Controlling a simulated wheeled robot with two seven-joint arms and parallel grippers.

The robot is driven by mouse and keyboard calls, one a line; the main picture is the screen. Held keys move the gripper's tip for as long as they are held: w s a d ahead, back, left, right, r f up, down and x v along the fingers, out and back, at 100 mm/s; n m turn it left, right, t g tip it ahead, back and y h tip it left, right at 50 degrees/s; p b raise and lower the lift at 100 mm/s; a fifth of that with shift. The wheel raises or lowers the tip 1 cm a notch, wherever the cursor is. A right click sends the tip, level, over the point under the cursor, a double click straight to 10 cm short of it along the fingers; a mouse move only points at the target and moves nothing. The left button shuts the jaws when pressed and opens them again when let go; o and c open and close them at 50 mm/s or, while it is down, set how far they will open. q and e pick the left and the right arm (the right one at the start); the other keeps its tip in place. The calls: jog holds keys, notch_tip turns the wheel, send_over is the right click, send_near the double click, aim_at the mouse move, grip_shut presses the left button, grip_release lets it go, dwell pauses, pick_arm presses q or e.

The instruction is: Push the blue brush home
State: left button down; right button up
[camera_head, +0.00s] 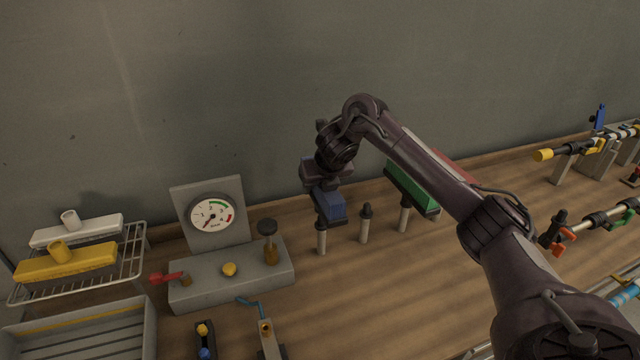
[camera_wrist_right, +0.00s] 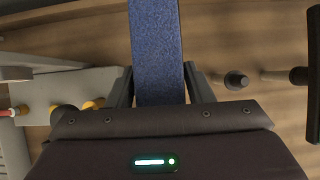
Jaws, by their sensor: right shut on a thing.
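The blue brush (camera_head: 330,206) stands over a short grey post (camera_head: 321,240) on the bench. My right gripper (camera_head: 322,186) is above it, with its fingers shut on the brush. In the right wrist view the blue brush (camera_wrist_right: 156,55) runs up between the two fingers of the right gripper (camera_wrist_right: 158,88). The gripper hides the brush's upper part, and I cannot tell how far it sits on the post. My left gripper is in neither view.
A bare post (camera_head: 365,224) stands just right of the brush. A green brush (camera_head: 411,186) sits on another post beyond it. A gauge stand (camera_head: 212,212) is to the left. A wire rack (camera_head: 132,262) holds yellow and white brushes. The wall is behind.

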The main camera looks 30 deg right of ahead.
jog(key=shift+p, duration=0.55)
dwell(1.4)
jog(key=shift+s+f+b, duration=0.1)
jog(key=shift+f+b, duration=1.6)
jog(key=shift+f, duration=0.75)
jog(key=o, duration=1.2)
jog(key=shift+r, duration=0.1)
